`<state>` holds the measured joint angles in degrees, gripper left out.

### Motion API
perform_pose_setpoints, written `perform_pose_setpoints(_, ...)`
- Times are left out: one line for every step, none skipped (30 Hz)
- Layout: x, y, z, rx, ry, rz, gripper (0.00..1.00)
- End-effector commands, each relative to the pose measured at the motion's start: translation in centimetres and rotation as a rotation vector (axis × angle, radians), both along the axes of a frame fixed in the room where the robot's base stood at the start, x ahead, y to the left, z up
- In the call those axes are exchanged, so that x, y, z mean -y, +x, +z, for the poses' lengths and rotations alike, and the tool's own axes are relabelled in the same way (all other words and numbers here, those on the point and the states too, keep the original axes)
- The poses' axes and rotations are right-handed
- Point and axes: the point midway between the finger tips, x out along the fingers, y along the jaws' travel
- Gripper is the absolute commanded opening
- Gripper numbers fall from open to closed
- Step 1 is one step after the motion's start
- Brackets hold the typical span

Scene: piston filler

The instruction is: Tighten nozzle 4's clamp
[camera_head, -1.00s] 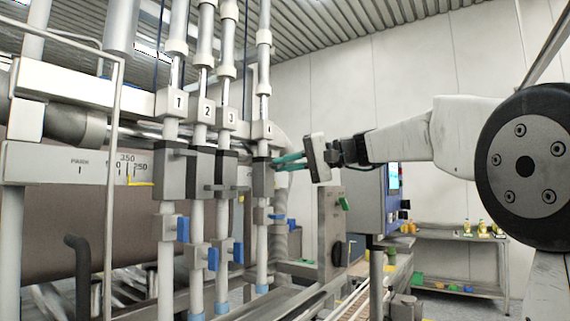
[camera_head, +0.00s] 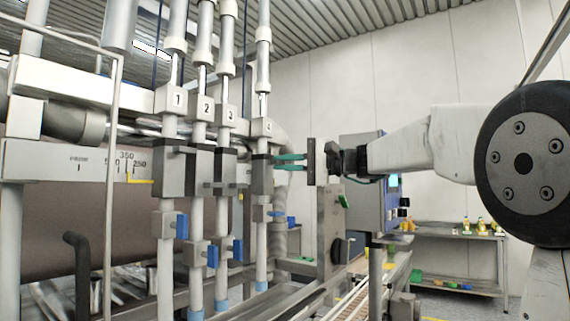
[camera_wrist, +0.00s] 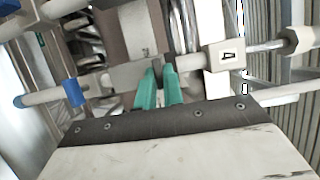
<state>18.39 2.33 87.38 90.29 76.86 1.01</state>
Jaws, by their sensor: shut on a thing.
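Nozzle 4 (camera_head: 262,215) is the rightmost of the white vertical tubes, under a block marked 4 (camera_head: 263,128). Its clamp (camera_head: 259,176) is a grey block with a dark top on the tube; the 4 block also shows in the wrist view (camera_wrist: 228,54). My gripper (camera_head: 275,158) reaches in from the right at the clamp's top. Its teal fingers also show in the wrist view (camera_wrist: 157,72), shut on a small dark grey part of the clamp, likely its handle. The fingers hide most of that part.
Nozzles 1 (camera_head: 168,210), 2 (camera_head: 197,215) and 3 (camera_head: 223,210) stand close on the left, with blue-handled fittings below. A side table (camera_head: 450,237) is farther back.

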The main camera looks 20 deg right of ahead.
Motion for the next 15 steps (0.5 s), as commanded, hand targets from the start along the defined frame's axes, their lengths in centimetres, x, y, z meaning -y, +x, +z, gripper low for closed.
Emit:
perform_pose_setpoints(0.02, 0.02, -0.08, -0.002, 0.000, 0.000, 0.00)
perform_pose_setpoints(0.02, 0.02, -0.08, -0.002, 0.000, 0.000, 0.00)
perform_pose_setpoints(0.02, 0.02, -0.08, -0.002, 0.000, 0.000, 0.00)
perform_pose_setpoints(0.02, 0.02, -0.08, -0.002, 0.000, 0.000, 0.00)
perform_pose_setpoints(0.02, 0.02, -0.08, -0.002, 0.000, 0.000, 0.00)
perform_pose_setpoints(0.01, 0.02, -0.08, -0.002, 0.000, 0.000, 0.00)
perform_pose_setpoints(0.01, 0.02, -0.08, -0.002, 0.000, 0.000, 0.00)
perform_pose_setpoints(0.01, 0.02, -0.09, -0.002, 0.000, 0.000, 0.15)
perform_pose_setpoints(0.01, 0.02, -0.08, -0.002, 0.000, 0.000, 0.26)
perform_pose_setpoints(0.01, 0.02, -0.08, -0.002, 0.000, 0.000, 0.31)
perform_pose_setpoints(0.01, 0.02, -0.08, -0.002, 0.000, 0.000, 0.31)
perform_pose_setpoints(0.00, 0.01, -0.07, -0.001, 0.000, 0.000, 0.31)
perform_pose_setpoints(0.00, 0.01, -0.06, -0.001, 0.000, 0.000, 0.31)
perform_pose_setpoints(0.00, 0.01, -0.06, -0.001, 0.000, 0.000, 0.31)
perform_pose_setpoints(-0.02, 0.01, -0.05, -0.001, 0.000, 0.000, 0.31)
